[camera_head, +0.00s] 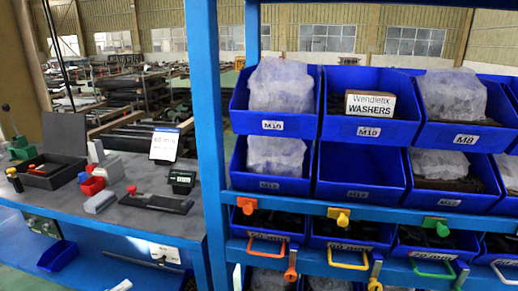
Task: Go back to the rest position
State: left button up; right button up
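Neither of my grippers shows in the head view. A blue shelf rack (205,130) stands in front of me, filling the middle and right. Its upper bins hold clear plastic bags; the M10 bin (272,126) holds one such bag (280,86). Below, one bin (358,193) looks empty.
A grey workbench (150,220) stands at the left with a black tray (50,172), small red and white items, and a paper sign (164,146). Lower bins carry coloured handles, such as an orange one (268,247). Pipe racks stand behind.

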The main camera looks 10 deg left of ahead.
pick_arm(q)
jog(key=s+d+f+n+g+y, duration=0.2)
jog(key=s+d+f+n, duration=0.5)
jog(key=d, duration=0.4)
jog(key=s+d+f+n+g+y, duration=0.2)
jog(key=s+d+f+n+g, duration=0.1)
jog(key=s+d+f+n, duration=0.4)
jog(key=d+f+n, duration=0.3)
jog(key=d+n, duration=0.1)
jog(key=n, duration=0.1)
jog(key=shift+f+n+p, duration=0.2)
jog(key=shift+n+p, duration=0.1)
